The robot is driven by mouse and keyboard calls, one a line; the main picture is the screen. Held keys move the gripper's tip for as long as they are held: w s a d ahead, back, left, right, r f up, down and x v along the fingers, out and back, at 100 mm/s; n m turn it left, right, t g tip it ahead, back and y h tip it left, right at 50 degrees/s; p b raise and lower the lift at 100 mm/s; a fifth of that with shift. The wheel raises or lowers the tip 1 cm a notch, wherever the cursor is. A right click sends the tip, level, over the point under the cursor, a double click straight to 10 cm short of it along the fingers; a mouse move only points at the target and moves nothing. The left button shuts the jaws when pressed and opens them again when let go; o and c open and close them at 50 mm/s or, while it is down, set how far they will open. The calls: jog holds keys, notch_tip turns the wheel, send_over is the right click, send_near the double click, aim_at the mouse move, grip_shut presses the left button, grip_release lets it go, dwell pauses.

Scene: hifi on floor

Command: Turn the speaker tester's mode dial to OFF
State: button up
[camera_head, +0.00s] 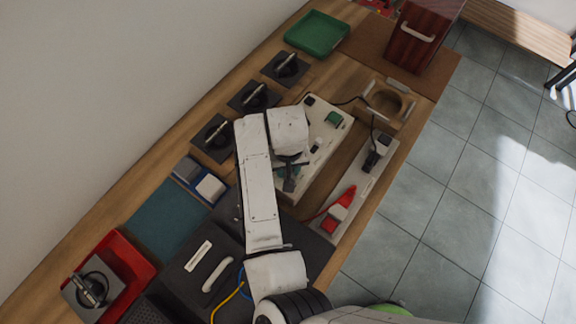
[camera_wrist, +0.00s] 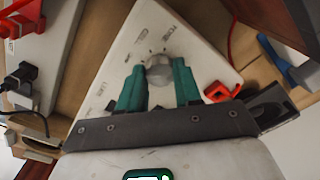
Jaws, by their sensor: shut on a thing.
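The speaker tester is a white panel (camera_head: 322,132) lying on the wooden bench; my arm covers part of it in the head view. Its mode dial (camera_wrist: 159,66) is a round silver knob in the wrist view, with small marks printed around it. The marks are too small to read, so I cannot tell the dial's setting. My gripper (camera_wrist: 158,86) has teal fingers on either side of the dial and is shut on it. In the head view my gripper (camera_head: 290,184) is over the panel's lower part, and the dial is hidden.
A second white strip (camera_head: 352,192) with a black plug and a red plug (camera_head: 341,208) lies to the right. Black blocks with metal handles (camera_head: 254,97) line the left. A green tray (camera_head: 317,34) and dark red box (camera_head: 423,35) stand at the back.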

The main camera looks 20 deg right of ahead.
jog(key=n, duration=0.5)
jog(key=shift+n, duration=0.3)
dwell(0.4)
jog(key=o, duration=1)
jog(key=shift+o, duration=0.2)
notch_tip(320, 180, up, 11)
jog(key=shift+d+f, duration=0.1)
dwell(0.3)
